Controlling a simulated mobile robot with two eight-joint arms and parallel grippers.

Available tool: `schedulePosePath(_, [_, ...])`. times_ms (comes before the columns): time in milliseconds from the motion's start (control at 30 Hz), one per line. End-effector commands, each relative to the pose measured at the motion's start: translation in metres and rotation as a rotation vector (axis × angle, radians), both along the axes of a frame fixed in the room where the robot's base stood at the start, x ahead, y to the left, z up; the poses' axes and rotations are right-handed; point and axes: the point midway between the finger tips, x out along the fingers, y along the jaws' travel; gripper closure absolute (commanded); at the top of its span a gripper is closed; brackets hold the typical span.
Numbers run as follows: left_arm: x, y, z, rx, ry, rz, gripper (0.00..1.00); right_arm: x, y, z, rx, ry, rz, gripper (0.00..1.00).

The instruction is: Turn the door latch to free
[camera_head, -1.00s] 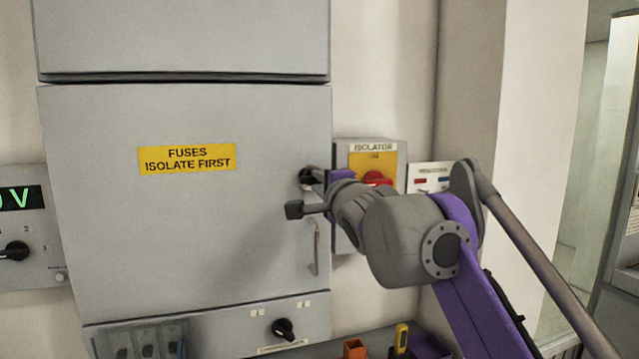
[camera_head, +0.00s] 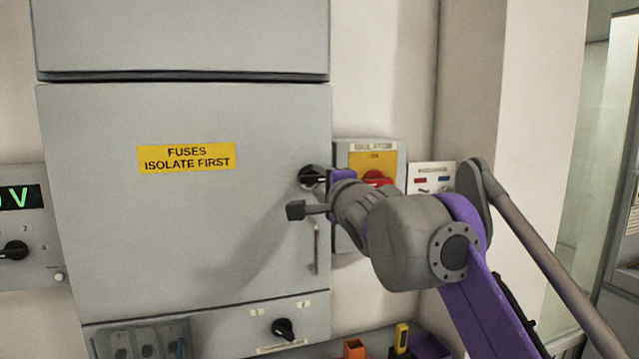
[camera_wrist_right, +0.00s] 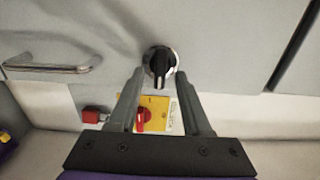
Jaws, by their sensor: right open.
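The door latch is a black knob (camera_head: 311,177) on a round metal plate, at the right edge of the grey fuse door (camera_head: 180,240). In the right wrist view the latch (camera_wrist_right: 159,62) shows its bar pointing down the picture, which is roughly sideways to the right in the head view. My right gripper (camera_wrist_right: 159,74) is open, with its fingertips on either side of the lower part of the latch; I cannot tell whether they touch it. In the head view my right gripper (camera_head: 325,177) is just right of the latch, its fingers mostly hidden. The left gripper is not in view.
A yellow isolator box with a red knob (camera_head: 376,179) stands close behind the gripper on the right. A door handle (camera_head: 316,247) is below the latch. A black selector knob (camera_head: 283,329) is on the lower panel. Orange and yellow items lie at the bottom.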

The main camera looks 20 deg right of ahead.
Motion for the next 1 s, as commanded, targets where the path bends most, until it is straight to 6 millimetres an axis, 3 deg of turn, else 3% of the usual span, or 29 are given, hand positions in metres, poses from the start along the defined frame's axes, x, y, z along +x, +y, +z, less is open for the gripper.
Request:
schedulePosePath(300, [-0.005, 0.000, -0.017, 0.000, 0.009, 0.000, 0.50, -0.062, -0.002, -0.003, 0.000, 0.001, -0.001, 0.51])
schedulePosePath(500, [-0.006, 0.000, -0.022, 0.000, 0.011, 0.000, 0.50, -0.091, -0.003, -0.001, 0.001, 0.000, 0.000, 0.51])
schedulePosePath(1000, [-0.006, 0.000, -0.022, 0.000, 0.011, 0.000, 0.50, -0.099, -0.003, 0.000, 0.001, 0.000, 0.000, 0.51])
